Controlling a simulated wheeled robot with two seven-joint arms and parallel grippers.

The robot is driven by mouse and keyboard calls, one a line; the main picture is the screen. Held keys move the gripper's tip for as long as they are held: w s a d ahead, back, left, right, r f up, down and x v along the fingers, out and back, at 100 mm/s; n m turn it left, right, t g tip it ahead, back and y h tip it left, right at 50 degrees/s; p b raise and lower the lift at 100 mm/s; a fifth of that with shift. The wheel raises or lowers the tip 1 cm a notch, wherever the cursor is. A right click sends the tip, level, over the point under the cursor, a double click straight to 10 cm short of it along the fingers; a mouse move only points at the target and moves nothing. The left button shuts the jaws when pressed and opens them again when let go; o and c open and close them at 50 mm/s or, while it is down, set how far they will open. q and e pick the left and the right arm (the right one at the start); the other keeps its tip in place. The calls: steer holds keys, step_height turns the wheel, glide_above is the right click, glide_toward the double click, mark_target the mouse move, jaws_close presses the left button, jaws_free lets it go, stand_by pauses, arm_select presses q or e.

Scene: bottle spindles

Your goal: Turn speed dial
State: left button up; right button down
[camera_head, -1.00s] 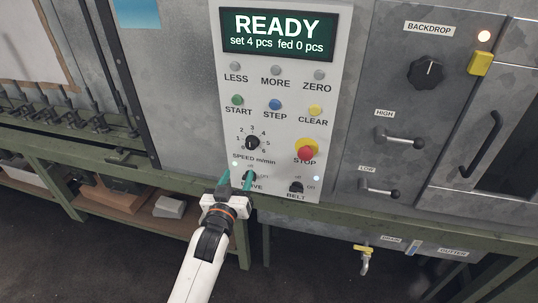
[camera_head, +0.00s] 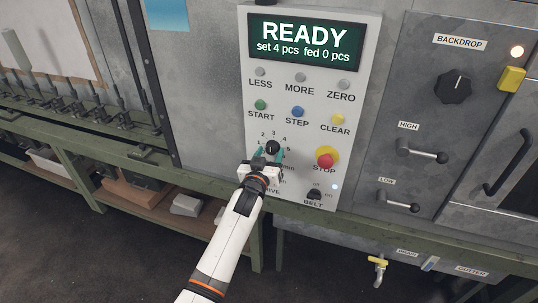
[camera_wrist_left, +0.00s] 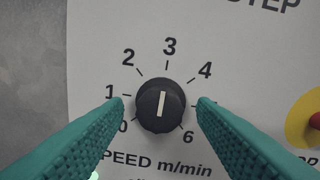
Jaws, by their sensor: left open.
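The speed dial (camera_head: 272,147) is a small round black knob on the white control panel (camera_head: 368,50), ringed by a printed scale marked "SPEED m/min". In the left wrist view the dial (camera_wrist_left: 161,106) shows a white pointer line standing near vertical, its upper end toward the 3. My left gripper (camera_head: 267,156) is open in front of the dial. Its teal fingers lie on either side of the knob, with gaps between them and it. The fingers cover part of the scale near 5. My right gripper is not in view.
Above the dial are START (camera_head: 260,105), STEP (camera_head: 297,112) and CLEAR (camera_head: 335,118) buttons. The red STOP button (camera_head: 325,160) is close to the right. The BELT switch (camera_head: 315,194) sits below right. The screen (camera_head: 304,43) reads READY, set 4 pcs, fed 0 pcs.

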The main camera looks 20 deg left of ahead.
arm_select(q)
steer(key=c, duration=1)
steer(key=m, duration=0.4)
steer(key=shift+m, duration=2.3)
steer(key=o, duration=1)
